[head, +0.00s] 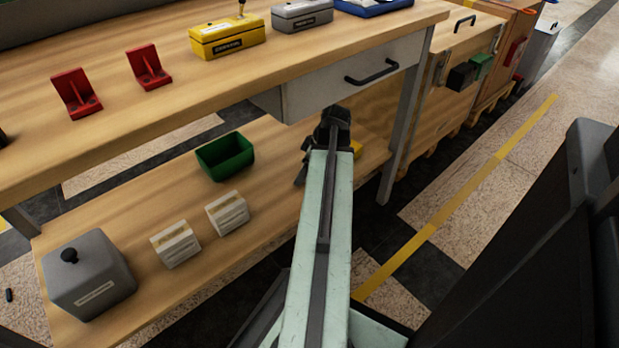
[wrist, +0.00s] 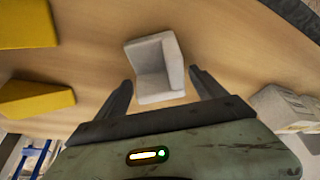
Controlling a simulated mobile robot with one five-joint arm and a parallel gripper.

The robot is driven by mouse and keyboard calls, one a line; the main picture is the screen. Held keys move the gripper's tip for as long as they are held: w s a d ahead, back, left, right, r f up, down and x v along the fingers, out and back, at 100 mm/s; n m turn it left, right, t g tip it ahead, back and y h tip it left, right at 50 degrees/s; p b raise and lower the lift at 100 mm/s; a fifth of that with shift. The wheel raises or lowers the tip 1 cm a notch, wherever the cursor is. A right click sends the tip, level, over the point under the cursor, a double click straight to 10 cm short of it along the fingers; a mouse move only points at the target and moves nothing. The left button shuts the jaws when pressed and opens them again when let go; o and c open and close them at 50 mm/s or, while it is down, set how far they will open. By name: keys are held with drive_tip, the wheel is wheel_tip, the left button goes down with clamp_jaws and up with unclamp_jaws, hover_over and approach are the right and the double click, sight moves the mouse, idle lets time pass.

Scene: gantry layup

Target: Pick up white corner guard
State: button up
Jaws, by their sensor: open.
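The white corner guard (wrist: 157,68) lies on a wooden surface in the wrist view, an angled piece with an open inner corner. My gripper (wrist: 160,82) is open, with one dark finger on each side of the guard's near part. I cannot tell whether either finger touches it. In the head view my arm reaches over the lower shelf of the bench, and its end (head: 318,150) hides that spot. The white guard does not show in the head view.
Two yellow pieces (wrist: 28,24) lie left of the guard, and a pale labelled box (wrist: 288,108) stands right. On the lower shelf (head: 130,222) are a green bin (head: 225,157), two pale boxes (head: 176,243) and a grey box (head: 88,275). A drawer (head: 350,80) hangs above my arm's end.

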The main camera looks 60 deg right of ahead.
drive_tip(key=c, duration=1.4)
drive_tip(key=shift+r, duration=0.1)
drive_tip(key=shift+r+p, duration=0.6)
drive_tip(key=shift+p, duration=0.05)
wheel_tip(320, 180, up, 3)
drive_tip(key=p, duration=0.3)
drive_tip(key=s+d, duration=0.3)
drive_tip(key=s, duration=0.1)
drive_tip(key=s+d, duration=0.3)
drive_tip(key=d, duration=0.1)
drive_tip(key=s+d, duration=0.3)
drive_tip(key=s, duration=0.1)
drive_tip(key=shift+s+d+r+p, duration=0.15)
drive_tip(key=shift+s+r+p, duration=0.15)
drive_tip(key=shift+r+p, duration=0.05)
drive_tip(key=shift+s+d, duration=0.15)
drive_tip(key=shift+s, duration=0.1)
